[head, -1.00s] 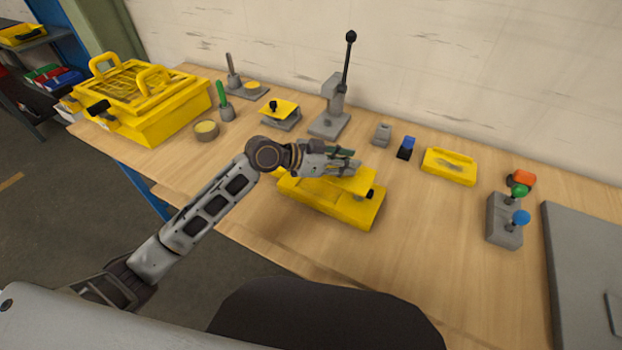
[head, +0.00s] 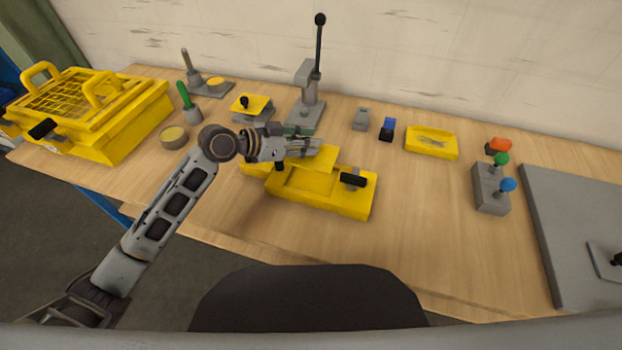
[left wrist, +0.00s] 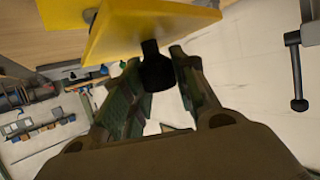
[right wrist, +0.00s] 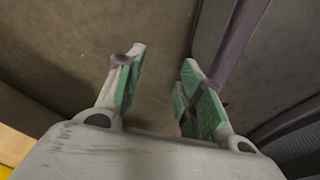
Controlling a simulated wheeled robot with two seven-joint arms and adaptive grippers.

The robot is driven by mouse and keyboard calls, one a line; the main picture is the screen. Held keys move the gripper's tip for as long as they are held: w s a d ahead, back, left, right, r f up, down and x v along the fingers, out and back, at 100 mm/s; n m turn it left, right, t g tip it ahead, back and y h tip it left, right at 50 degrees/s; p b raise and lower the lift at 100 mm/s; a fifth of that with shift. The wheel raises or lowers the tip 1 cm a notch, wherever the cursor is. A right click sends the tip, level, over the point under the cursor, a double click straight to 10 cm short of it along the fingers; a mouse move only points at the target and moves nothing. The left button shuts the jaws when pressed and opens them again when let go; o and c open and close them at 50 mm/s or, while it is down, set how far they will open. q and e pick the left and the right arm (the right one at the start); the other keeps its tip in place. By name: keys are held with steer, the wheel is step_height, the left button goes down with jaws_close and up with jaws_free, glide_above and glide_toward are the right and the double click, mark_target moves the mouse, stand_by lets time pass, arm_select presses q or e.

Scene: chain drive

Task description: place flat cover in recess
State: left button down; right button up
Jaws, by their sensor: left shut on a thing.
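The flat cover is a yellow plate (head: 316,158) with a black knob. My left gripper (head: 308,146) holds it above the back left part of a yellow housing (head: 345,205). In the left wrist view the gripper (left wrist: 158,62) is shut on the black knob (left wrist: 157,72), with the cover (left wrist: 140,28) beyond the fingertips. The housing has a shallow recess (head: 300,181) in its top, partly hidden behind the cover, and a black handle (head: 353,180) near its right end. My right gripper (right wrist: 158,85) is open and empty in its wrist view.
A lever press (head: 305,105) and a grey block with a yellow plate (head: 255,103) stand behind. A yellow caged box (head: 110,115) is at left. A yellow tray (head: 431,142) and a grey button block (head: 490,188) are at right. Table between is clear.

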mark_target(299, 158)
arm_select(q)
steer(key=shift+f, duration=0.6)
step_height(299, 158, down, 4)
steer(key=shift+f, duration=0.5)
arm_select(e)
steer(key=shift+w+a+r, duration=0.1)
steer(key=shift+w+a, duration=0.2)
steer(key=shift+w, duration=0.4)
arm_select(q)
steer(key=shift+f, duration=0.1)
arm_select(e)
steer(key=shift+s, duration=0.1)
arm_select(q)
steer(key=shift+f, duration=0.2)
steer(key=shift+f+b, duration=0.3)
steer(key=shift+f, duration=1.25)
arm_select(e)
steer(key=shift+s, duration=0.1)
